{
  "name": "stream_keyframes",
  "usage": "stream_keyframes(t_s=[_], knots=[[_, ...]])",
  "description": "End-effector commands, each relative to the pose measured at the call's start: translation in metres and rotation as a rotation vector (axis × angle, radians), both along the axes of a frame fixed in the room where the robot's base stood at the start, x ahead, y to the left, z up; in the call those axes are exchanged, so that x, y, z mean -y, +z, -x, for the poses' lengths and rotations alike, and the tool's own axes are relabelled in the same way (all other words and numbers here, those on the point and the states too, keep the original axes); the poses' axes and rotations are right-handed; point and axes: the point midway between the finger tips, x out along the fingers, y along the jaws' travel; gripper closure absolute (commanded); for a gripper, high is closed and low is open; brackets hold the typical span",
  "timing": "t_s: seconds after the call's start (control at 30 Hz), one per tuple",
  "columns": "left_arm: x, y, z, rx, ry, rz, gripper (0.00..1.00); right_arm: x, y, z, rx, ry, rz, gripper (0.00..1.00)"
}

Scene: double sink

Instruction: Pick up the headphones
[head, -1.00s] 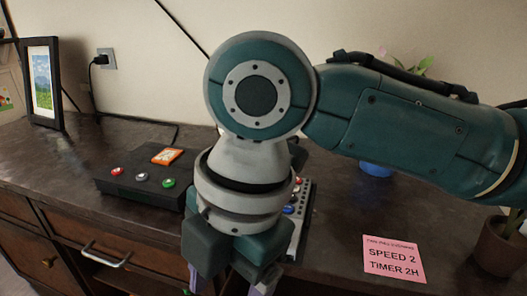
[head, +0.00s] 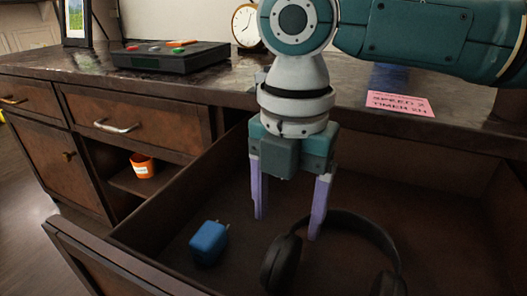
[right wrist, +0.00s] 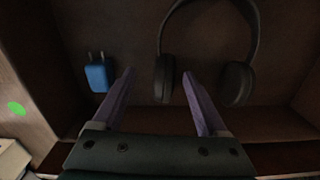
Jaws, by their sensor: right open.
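The black headphones (head: 352,222) lie in an open drawer, with the band toward the back and right and the two ear cups toward the front. In the right wrist view the headphones (right wrist: 163,78) show both cups and the band beyond my fingertips. My right gripper (head: 288,228) points down into the drawer with its purple fingers apart and nothing between them. In the right wrist view, my right gripper (right wrist: 157,75) has its fingertips around the near left cup's position in the picture; I cannot tell the height gap. My left gripper is not in view.
A blue plug adapter (head: 208,243) lies in the drawer (head: 150,234), left of the headphones. The drawer walls surround the gripper. On the counter are a black box with buttons (head: 170,58), a clock (head: 246,25) and a pink note (head: 399,104).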

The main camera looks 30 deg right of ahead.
Motion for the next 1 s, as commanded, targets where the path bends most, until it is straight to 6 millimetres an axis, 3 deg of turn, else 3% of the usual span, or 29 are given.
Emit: stream_keyframes(t_s=[0.4,0.67,1.0], knots=[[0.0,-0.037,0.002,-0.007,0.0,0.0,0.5,0.001,-0.057,0.004,-0.001,0.0,0.001,0.24],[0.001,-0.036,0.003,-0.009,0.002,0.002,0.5,0.001,-0.058,0.004,0.0,0.0,0.001,0.24],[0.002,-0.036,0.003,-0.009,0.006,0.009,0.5,0.001,-0.058,0.004,0.0,0.0,0.0,0.62]])
